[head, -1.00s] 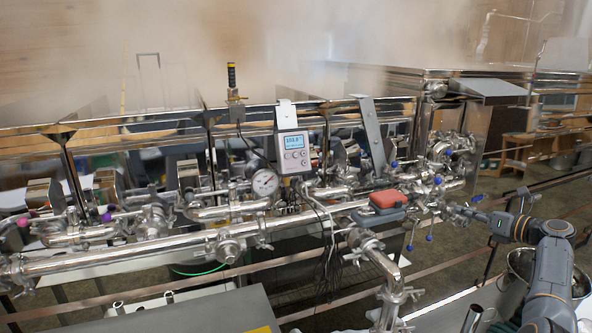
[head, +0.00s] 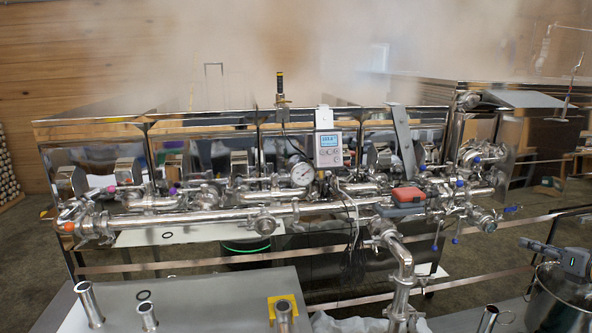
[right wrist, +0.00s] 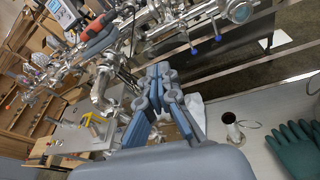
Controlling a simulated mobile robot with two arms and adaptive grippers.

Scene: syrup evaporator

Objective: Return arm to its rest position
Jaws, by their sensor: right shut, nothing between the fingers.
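My right gripper (head: 526,244) is at the right edge of the head view, with part of my arm beside it, above a metal pot (head: 560,300). In the right wrist view its blue-grey fingers (right wrist: 160,72) are together with nothing held between them. The steel evaporator (head: 200,130) with its pipes and valves stands left of the gripper, apart from it. My left gripper is not in view.
A digital controller (head: 329,150) and a dial gauge (head: 302,174) are at the evaporator's front. A red and grey item (head: 407,196) sits on the piping. Green gloves (right wrist: 296,145) lie on the light surface near an upright metal tube (right wrist: 230,119). Steam hides the upper back.

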